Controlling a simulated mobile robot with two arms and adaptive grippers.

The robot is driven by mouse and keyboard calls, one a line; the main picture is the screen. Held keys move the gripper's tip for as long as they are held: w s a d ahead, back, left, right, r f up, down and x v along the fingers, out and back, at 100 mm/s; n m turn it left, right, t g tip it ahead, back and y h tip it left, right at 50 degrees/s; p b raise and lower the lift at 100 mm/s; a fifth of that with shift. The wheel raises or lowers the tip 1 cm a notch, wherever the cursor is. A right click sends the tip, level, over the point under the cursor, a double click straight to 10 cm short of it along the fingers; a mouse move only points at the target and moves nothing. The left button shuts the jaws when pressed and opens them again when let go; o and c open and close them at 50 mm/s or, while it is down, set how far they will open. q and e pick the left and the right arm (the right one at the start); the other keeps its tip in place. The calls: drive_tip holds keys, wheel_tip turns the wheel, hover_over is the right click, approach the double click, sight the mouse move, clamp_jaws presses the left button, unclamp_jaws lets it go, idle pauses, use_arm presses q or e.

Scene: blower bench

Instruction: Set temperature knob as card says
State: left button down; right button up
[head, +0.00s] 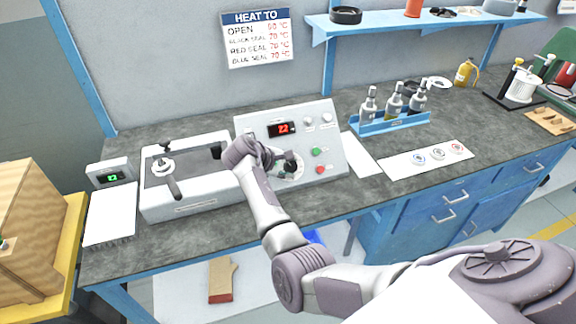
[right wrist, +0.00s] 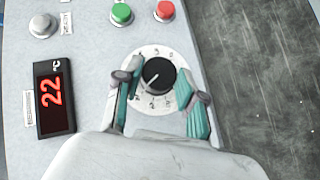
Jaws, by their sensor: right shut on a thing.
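The temperature knob (right wrist: 158,76) is black with a white pointer line on a pale numbered dial. In the right wrist view the line points to the lower left. My right gripper (right wrist: 157,92) is shut on the knob, one finger on each side. In the head view the gripper (head: 286,168) partly covers the knob on the sloped control panel (head: 330,145). The red display (right wrist: 51,92) reads 22. The wall card (head: 256,38) is headed HEAT TO and lists OPEN, BLACK SEAL, RED SEAL and BLUE SEAL with red temperatures; the digits are small and blurred. My left gripper is not in view.
A green button (right wrist: 121,14) and red button (right wrist: 165,11) sit close beside the knob. A grey machine with a lever (head: 190,190) stands left of the panel. A blue rack of bottles (head: 390,122) and a white sheet with round seals (head: 428,158) lie to the right.

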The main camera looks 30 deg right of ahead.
drive_tip(key=o, duration=1.1)
drive_tip(key=shift+o, duration=0.2)
drive_tip(key=v, duration=0.7)
drive_tip(key=shift+a, duration=0.2)
drive_tip(key=shift+r, duration=0.1)
